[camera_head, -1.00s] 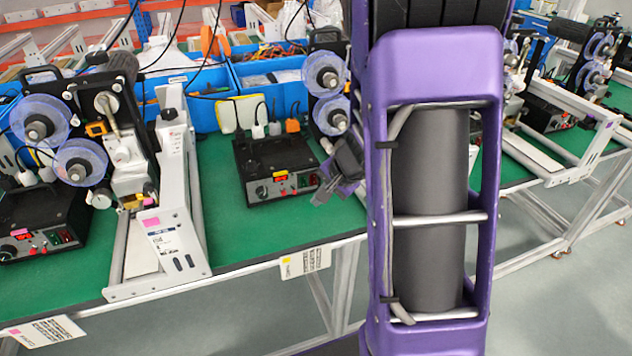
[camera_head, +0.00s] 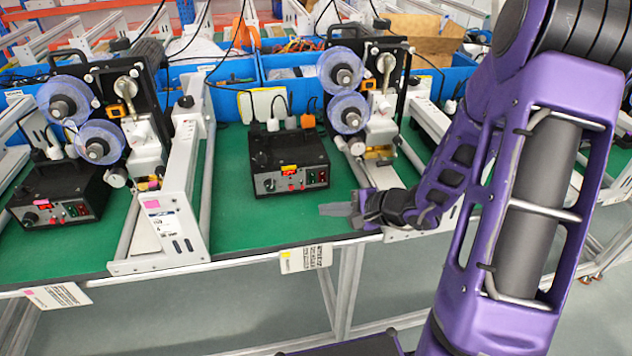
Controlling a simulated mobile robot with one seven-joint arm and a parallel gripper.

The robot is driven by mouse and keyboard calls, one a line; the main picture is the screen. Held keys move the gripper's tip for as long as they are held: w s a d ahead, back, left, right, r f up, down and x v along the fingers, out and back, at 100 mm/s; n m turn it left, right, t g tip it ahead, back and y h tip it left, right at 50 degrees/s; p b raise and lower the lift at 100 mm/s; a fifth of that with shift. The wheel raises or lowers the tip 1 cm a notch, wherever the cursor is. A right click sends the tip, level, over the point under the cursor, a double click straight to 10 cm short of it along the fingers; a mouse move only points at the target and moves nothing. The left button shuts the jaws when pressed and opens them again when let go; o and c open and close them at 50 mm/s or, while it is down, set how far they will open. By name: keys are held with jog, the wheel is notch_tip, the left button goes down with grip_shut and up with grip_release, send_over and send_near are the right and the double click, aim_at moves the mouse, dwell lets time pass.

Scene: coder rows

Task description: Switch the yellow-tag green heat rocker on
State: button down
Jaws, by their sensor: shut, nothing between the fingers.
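The yellow-tag control box (camera_head: 262,162) is black and stands on the green bench mat in the middle. Its front panel faces me, with a yellow tag (camera_head: 290,169), a knob (camera_head: 269,185), red parts and green rockers (camera_head: 316,178) at the right. The rockers are too small to tell whether they are on or off. My gripper (camera_head: 324,210) is shut and empty. It points left, just in front of and to the right of the box's panel, apart from it.
A pink-tag box (camera_head: 50,190) stands at the left. A metal frame (camera_head: 180,205) separates the two stations. A machine with clear reels (camera_head: 346,75) stands behind my gripper. A yellow-marked label (camera_head: 306,257) hangs at the bench edge. Green mat (camera_head: 250,225) before the box is clear.

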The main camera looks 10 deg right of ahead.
aim_at(312, 177)
jog(key=shift+w, duration=0.15)
jog(key=w+p, duration=0.1)
jog(key=w, duration=0.2)
jog(key=w+f+p, duration=0.1)
jog(key=w, duration=0.3)
jog(key=shift+f, duration=0.2)
jog(key=shift+w, duration=0.7)
jog(key=shift+w+f, duration=0.1)
dwell(1.3)
jog(key=shift+w+b, duration=0.3)
jog(key=shift+b, duration=0.25)
jog(key=shift+w, duration=0.35)
jog(key=shift+s+b, duration=0.1)
jog(key=shift+b, duration=0.2)
dwell(0.3)
jog(key=shift+s+b, duration=0.4)
jog(key=shift+s, duration=0.3)
